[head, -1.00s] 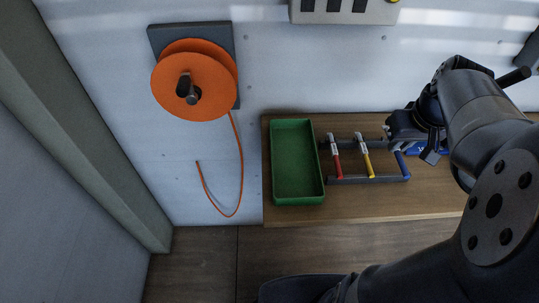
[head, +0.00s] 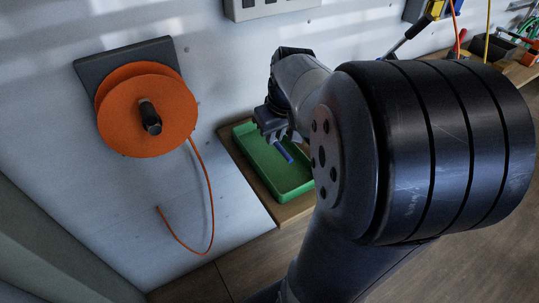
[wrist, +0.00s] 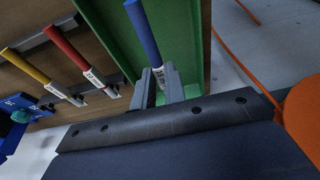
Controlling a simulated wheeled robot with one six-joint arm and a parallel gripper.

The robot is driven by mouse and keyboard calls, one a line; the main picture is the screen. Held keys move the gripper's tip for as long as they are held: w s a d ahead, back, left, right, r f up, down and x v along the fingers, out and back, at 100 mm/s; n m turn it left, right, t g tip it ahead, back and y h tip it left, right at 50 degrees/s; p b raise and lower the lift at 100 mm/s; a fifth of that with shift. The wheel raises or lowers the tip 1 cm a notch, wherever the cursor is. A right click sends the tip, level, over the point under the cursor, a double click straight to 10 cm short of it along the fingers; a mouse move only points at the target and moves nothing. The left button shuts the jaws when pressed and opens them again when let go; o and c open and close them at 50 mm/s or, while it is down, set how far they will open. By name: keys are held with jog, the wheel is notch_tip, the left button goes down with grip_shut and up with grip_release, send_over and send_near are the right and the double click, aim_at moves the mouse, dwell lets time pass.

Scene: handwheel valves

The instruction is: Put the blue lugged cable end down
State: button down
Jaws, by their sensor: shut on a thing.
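My gripper (wrist: 163,85) is shut on the blue lugged cable end (wrist: 143,32), whose blue sleeve sticks out past the fingertips in the wrist view. In the head view the blue cable end (head: 284,152) shows below my gripper (head: 275,134), over the green tray (head: 305,187). The green tray also shows behind the cable end in the wrist view (wrist: 192,40). I cannot tell whether the cable end touches the tray floor. Red (wrist: 68,45) and yellow (wrist: 25,64) cable ends lie on the rack beside the tray in the wrist view; my arm hides them in the head view.
An orange reel (head: 148,110) with a hanging orange cable (head: 208,205) is on the wall left of the tray. A blue item (wrist: 22,103) lies past the yellow cable end. A grey box (head: 265,5) is on the wall above.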

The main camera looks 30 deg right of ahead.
aim_at(275, 160)
jog(key=shift+f+b, duration=0.35)
jog(key=shift+f, duration=2.4)
jog(key=shift+f, duration=0.25)
jog(key=c, duration=1.5)
grip_release()
jog(key=shift+r, duration=0.1)
jog(key=shift+o, duration=0.2)
jog(key=p+v, duration=0.1)
jog(key=v, duration=1.1)
jog(key=shift+s+r+p, duration=0.1)
jog(key=shift+r+p, duration=0.05)
jog(key=shift+p, duration=0.25)
